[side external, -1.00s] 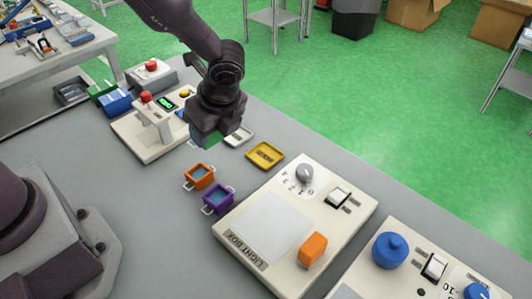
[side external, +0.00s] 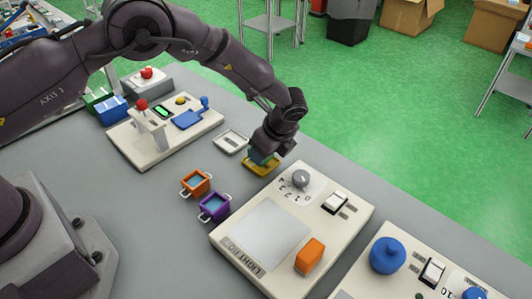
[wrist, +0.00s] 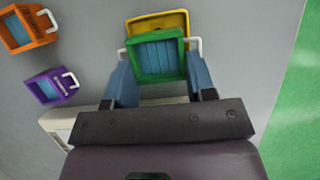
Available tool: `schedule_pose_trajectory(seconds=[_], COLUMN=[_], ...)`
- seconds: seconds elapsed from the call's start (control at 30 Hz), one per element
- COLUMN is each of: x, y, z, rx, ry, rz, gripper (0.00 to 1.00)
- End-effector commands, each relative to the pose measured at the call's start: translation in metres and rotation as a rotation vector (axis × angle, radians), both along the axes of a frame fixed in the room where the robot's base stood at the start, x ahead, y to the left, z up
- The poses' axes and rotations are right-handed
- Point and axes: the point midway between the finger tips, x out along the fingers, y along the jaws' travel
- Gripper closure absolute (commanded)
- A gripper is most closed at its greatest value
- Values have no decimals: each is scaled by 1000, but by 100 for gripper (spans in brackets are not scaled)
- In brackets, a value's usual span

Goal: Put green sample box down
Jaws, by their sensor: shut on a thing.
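The green sample box (wrist: 157,57) is an open-topped box with a blue inside and white side handles. My gripper (wrist: 158,75) is shut on it, with a blue finger at each side. The box is over the yellow tray (wrist: 158,22), whose far edge shows beyond it in the wrist view. In the side view my gripper (side external: 265,155) is low at the yellow tray (side external: 259,168), and the green box is mostly hidden by the gripper. I cannot tell whether the box touches the tray.
An orange box (side external: 196,183) and a purple box (side external: 214,207) stand to the left. A white tray (side external: 231,142) lies beside the yellow one. The light box panel (side external: 265,235) is close in front. A panel with a red knob (side external: 141,104) stands at the back left.

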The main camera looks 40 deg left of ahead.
Motion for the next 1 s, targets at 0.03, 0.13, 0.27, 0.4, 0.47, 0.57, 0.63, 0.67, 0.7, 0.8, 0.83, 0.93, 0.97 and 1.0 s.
schedule_pose_trajectory(seconds=[0.03,0.13,0.27,0.4,0.47,0.57,0.63,0.67,0.7,0.8,0.83,0.93,0.97,1.0], x=[0,0,0,0,0,0,0,0,0,0,0,0,0,0], y=[0,0,0,0,0,0,0,0,0,0,0,0,0,-1], z=[-7,-14,-15,-15,-17,-18,-18,-18,-18,-18,-18,-16,-15,-12], rx=[1,0,-1,0,0,0,0,0,0,0,0,-1,-1,-1], ry=[1,-2,-3,-2,-2,-2,-2,-2,-2,-2,-2,-3,-3,-3], rz=[-1,-1,-1,-1,-1,-1,-1,-1,-1,-1,-1,-1,0,-1], gripper=[77,77,77,77,77,41,24,24,24,24,24,24,24,24])
